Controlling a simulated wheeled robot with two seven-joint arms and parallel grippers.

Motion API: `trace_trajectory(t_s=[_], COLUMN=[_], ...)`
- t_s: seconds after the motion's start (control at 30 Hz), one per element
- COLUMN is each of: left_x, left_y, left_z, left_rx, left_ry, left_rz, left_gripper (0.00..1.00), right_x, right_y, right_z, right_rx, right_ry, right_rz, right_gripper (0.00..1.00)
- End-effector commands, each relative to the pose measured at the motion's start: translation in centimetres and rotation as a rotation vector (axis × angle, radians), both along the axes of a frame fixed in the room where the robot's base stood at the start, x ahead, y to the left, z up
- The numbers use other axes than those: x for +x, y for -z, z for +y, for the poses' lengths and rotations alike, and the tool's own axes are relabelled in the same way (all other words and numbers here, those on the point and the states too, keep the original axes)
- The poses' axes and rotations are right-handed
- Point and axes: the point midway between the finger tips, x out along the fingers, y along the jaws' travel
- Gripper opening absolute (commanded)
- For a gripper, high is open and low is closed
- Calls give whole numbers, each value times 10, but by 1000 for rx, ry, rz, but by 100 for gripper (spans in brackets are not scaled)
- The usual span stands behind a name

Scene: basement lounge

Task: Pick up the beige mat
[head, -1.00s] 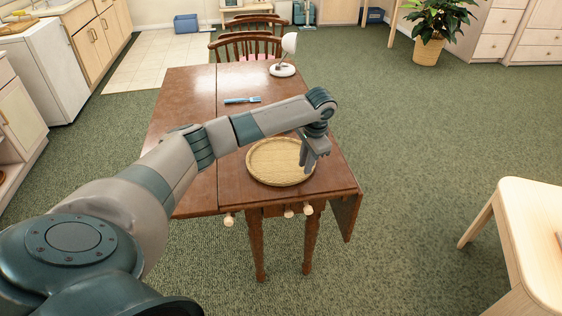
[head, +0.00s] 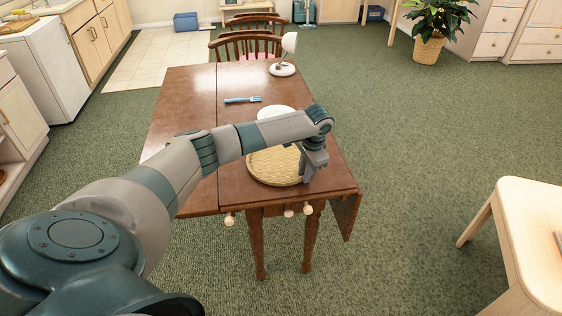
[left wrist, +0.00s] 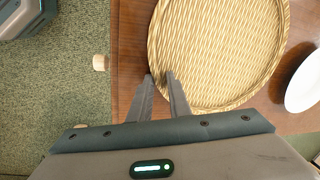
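The beige mat (head: 272,168) is round and woven with a raised rim, and lies flat near the front right of the brown wooden table. It also shows large in the left wrist view (left wrist: 220,45). My left gripper (head: 304,176) points down at the mat's right edge in the head view. In the left wrist view its fingers (left wrist: 160,78) are apart with a gap between them. One fingertip overlaps the mat's rim and the other is just outside it. Whether they touch the mat is unclear. The arm hides part of the mat's far side. My right gripper is not in view.
A white plate (head: 276,112) lies just beyond the mat, partly behind my arm; it also shows in the left wrist view (left wrist: 305,85). A blue fork-like item (head: 243,100) and a white lamp (head: 284,68) are farther back on the table (head: 185,100). A pale table (head: 530,230) stands right.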

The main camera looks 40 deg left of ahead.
Motion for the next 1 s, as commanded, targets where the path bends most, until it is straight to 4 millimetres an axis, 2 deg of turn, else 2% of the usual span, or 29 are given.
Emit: trace_trajectory(t_s=[0.17,0.23,0.27,0.73,0.87,1.0], left_x=[0,0,0,1,1,1], left_y=[0,0,0,-6,-18,-38], left_z=[0,0,0,0,1,0], left_rx=[0,0,0,0,1,-1], left_ry=[0,0,0,0,0,0], left_rz=[0,0,0,-2,-4,-4], left_gripper=[17,2,0,0,0,0], right_x=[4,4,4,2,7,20], right_y=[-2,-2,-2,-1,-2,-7], right_z=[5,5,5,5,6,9], right_rx=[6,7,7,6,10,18], right_ry=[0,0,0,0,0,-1], right_rz=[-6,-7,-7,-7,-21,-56], right_gripper=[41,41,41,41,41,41])
